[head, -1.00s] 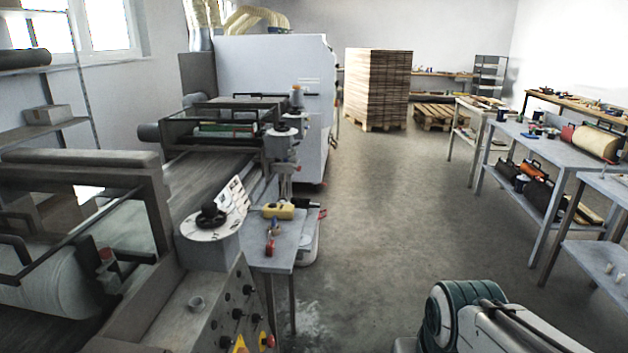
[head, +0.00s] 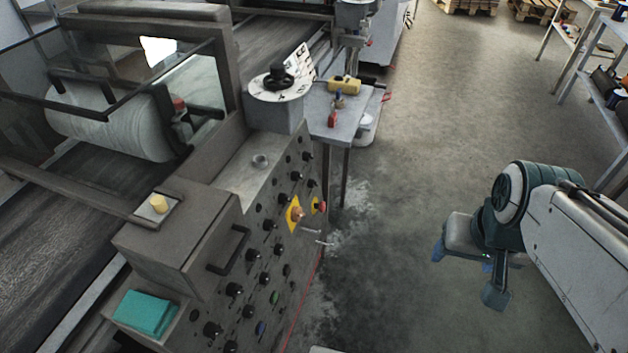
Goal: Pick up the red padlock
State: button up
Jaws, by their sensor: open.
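A small red object (head: 332,119), which looks like the red padlock but is too small to be sure, lies near the front edge of the small grey table (head: 322,101) beside the machine. A small dark and tan item (head: 339,100) lies just behind it. My gripper (head: 466,273) hangs over the floor at the right, with its two blue-tipped fingers apart and nothing between them. It is well apart from the table, to its right and nearer to me.
The machine's control panel (head: 250,275), with knobs and a red stop button, stands at the left. A yellow object (head: 344,84) lies on the small table. The concrete floor (head: 430,130) between the table and the right-hand benches is clear.

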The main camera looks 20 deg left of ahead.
aim_at(332, 119)
jog(key=z, duration=0.45)
jog(key=i, duration=1.55)
jog(key=u, duration=0.85)
jog(key=i, duration=0.2)
jog(key=u, duration=0.2)
